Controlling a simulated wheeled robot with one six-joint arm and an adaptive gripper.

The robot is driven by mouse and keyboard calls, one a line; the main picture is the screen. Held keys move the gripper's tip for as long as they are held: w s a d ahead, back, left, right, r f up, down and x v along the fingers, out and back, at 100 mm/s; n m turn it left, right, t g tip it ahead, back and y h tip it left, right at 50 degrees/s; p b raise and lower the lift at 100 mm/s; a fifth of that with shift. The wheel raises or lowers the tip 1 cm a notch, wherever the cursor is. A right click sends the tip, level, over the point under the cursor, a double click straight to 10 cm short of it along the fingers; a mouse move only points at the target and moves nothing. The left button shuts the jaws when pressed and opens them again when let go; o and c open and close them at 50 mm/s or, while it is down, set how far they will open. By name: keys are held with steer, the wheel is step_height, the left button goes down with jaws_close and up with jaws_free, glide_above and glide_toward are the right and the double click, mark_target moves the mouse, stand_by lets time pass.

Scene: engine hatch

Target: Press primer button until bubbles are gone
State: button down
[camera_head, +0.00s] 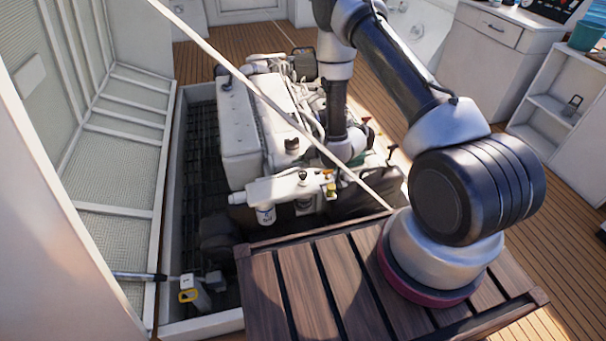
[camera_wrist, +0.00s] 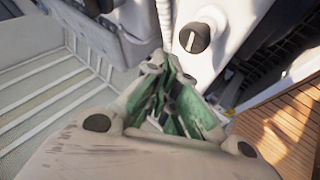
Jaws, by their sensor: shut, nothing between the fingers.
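The white engine (camera_head: 246,132) sits in the open floor hatch. On its near side is a white housing with a small dark knob (camera_head: 303,176) on top, and filter bodies (camera_head: 265,214) hang below it. I cannot tell for sure which part is the primer button, and no bubbles can be made out. My gripper (camera_head: 357,160) is low over the right side of the engine, partly hidden by a pale strut. In the wrist view my gripper (camera_wrist: 155,62) is shut and empty, with green inner faces. A round black knob with a white bar (camera_wrist: 195,38) is just beyond its tips; contact is unclear.
A pale strut (camera_head: 260,92) slants across the engine. The raised hatch lid (camera_head: 105,130) stands at the left. A slatted wooden platform (camera_head: 290,290) lies in front. Cabinets and shelves (camera_head: 555,110) stand at the right, with bare plank floor before them.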

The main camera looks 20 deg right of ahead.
mark_target(301, 175)
steer(key=shift+r, duration=1.7)
